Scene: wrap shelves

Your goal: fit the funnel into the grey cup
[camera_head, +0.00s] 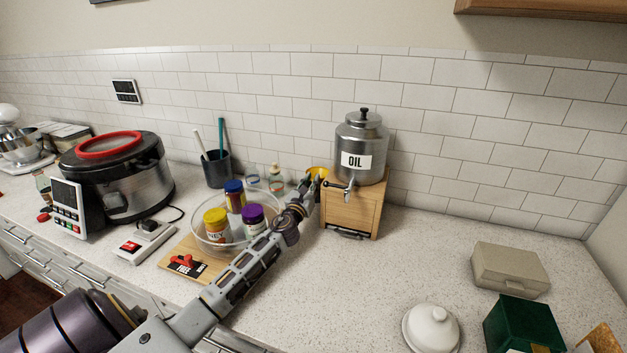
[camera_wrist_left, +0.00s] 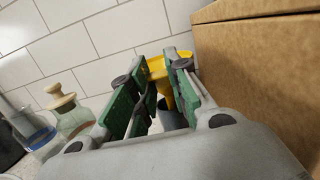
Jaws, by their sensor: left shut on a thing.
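My left gripper (camera_head: 310,182) is shut on the yellow funnel (camera_head: 318,170), beside the wooden box under the oil dispenser. In the left wrist view, the yellow funnel (camera_wrist_left: 158,66) shows between and beyond the green-padded fingers (camera_wrist_left: 152,82), with a narrow yellow part running down. A grey rounded surface, likely the grey cup (camera_wrist_left: 172,118), shows below the funnel between the fingers. It is mostly hidden, and I cannot tell whether the funnel's tip is inside it. The right gripper is not in view.
The wooden box (camera_head: 350,212) with the oil dispenser (camera_head: 361,140) stands close on the right. Stoppered bottles (camera_head: 275,180) stand left of the gripper. A glass bowl (camera_head: 205,239) with jars sits near my forearm.

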